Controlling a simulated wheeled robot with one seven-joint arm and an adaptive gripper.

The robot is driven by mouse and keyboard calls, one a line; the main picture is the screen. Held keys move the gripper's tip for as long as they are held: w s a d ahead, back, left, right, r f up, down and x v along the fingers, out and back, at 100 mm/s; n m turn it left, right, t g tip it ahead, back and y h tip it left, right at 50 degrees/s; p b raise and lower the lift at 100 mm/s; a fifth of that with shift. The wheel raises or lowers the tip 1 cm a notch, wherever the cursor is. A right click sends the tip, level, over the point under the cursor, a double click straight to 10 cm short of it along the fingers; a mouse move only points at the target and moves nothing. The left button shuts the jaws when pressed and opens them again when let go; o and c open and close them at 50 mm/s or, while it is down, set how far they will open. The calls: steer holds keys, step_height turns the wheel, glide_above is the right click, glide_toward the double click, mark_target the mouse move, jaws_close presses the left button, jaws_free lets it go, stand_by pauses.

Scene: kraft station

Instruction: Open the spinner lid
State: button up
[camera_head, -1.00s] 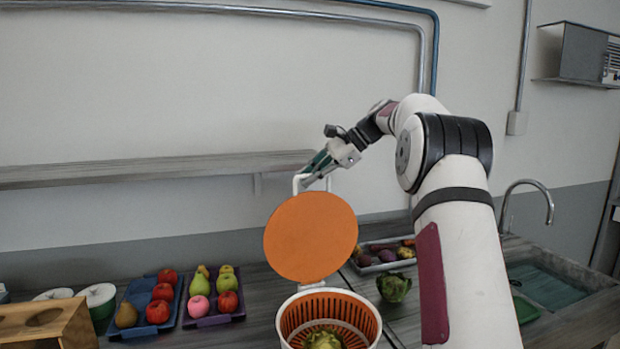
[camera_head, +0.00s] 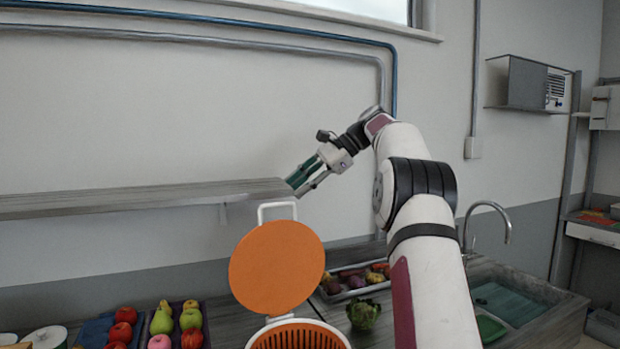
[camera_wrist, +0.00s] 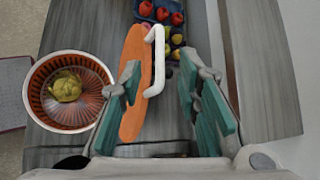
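The spinner lid (camera_head: 277,268) is a round orange disc that stands raised, nearly upright, at the back of the spinner. It also shows edge-on in the wrist view (camera_wrist: 133,88).
A wall shelf (camera_head: 140,198) is behind my gripper. Fruit trays (camera_head: 178,325) stand left of the spinner. A vegetable tray (camera_head: 350,280) and a green lettuce (camera_head: 363,314) are on the right, with a sink (camera_head: 515,300) beyond.

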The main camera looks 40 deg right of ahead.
steer(key=shift+v, duration=1.7)
steer(key=shift+a, duration=0.1)
steer(key=s+a+n+g+h, duration=0.15)
steer(key=s+a+n, duration=0.25)
steer(key=a, duration=0.8)
steer(key=s+a+n+h, duration=0.3)
steer(key=s+a+n, duration=0.1)
steer(key=a, duration=0.8)
steer(key=s+a+f+n+h, duration=0.1)
steer(key=s+a+f+n, duration=0.1)
steer(key=s+f, duration=0.3)
steer(key=s+a+f+n+h, duration=0.1)
steer(key=s+a+f+n, duration=0.2)
steer(key=s, duration=0.8)
steer(key=s+a+f+n+h, duration=0.1)
steer(key=s+a+f+n, duration=0.1)
steer(key=s+f+n, duration=0.4)
step_height(320, 180, down, 3)
steer(key=shift+s+a+r+t, duration=0.2)
steer(key=shift+s+t, duration=0.25)
steer(key=shift+s, duration=0.65)
